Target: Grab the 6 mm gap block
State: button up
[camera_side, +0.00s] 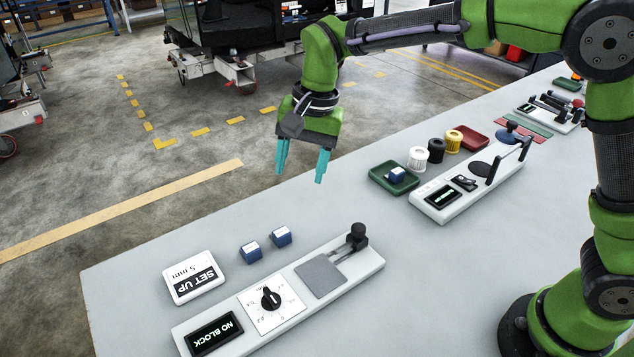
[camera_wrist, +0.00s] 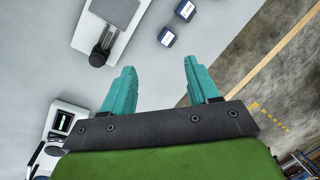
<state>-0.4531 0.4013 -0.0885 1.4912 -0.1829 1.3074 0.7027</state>
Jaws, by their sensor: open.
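Two small blue blocks with white labelled tops stand on the grey table, a left one (camera_side: 251,252) and a right one (camera_side: 281,236). In the wrist view the nearer block (camera_wrist: 166,37) and the farther block (camera_wrist: 185,10) lie beyond my fingertips. A third blue block (camera_side: 397,174) sits in a green tray (camera_side: 379,180). The block labels are too small to read, so I cannot tell which is 6 mm. My gripper (camera_side: 300,176) is open and empty, well above the table and apart from the blocks; its teal fingers also show in the wrist view (camera_wrist: 159,66).
A white sign reading "SET UP 5 mm" (camera_side: 195,277) lies left of the blocks. A dial-and-slide fixture (camera_side: 365,262) showing "NO BLOCK" lies in front of them. Another white device (camera_side: 432,209), several spools and a red tray (camera_side: 472,139) stand farther right. The table between is clear.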

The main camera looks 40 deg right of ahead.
aim_at(251, 247)
jog(key=w+a+f+m+g, duration=0.1)
jog(key=w+a+m, duration=0.3)
jog(key=a+m, duration=0.45)
jog(key=shift+m+h, duration=0.3)
jog(key=shift+m, duration=0.05)
jog(key=f, duration=0.5)
jog(key=a+f, duration=0.1)
jog(key=f, duration=1)
jog(key=shift+w+a+f, duration=0.15)
jog(key=shift+f, duration=0.2)
grip_shut()
jog(key=shift+r, duration=0.1)
